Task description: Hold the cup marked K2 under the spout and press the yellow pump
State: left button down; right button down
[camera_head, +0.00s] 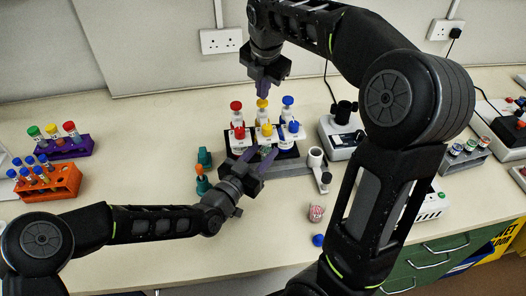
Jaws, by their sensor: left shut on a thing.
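Three pump bottles with red (236,105), yellow (262,103) and blue (287,101) tops stand in a dark stand, with matching coloured parts lower at the front. My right gripper (263,92) points down from above, its fingertips together at the yellow top; whether they touch it I cannot tell. My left gripper (263,160) is low at the front of the stand, in front of the yellow pump. It is shut on a small cup (265,149), mostly hidden between its fingers. No K2 mark is readable.
Teal and orange items (203,172) stand left of the stand. A white holder (315,158) is to its right. A small red-and-white pot (316,212) and a blue cap (318,240) lie near the front edge. Tube racks (62,182) are far left.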

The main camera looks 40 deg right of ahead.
jog(key=shift+r, duration=2.15)
jog(key=shift+r, duration=0.1)
jog(key=shift+f, duration=0.25)
pick_arm(q)
jog(key=s+a, duration=0.5)
jog(key=s, duration=0.4)
jog(key=shift+s+a, duration=0.15)
jog(key=shift+s, duration=0.15)
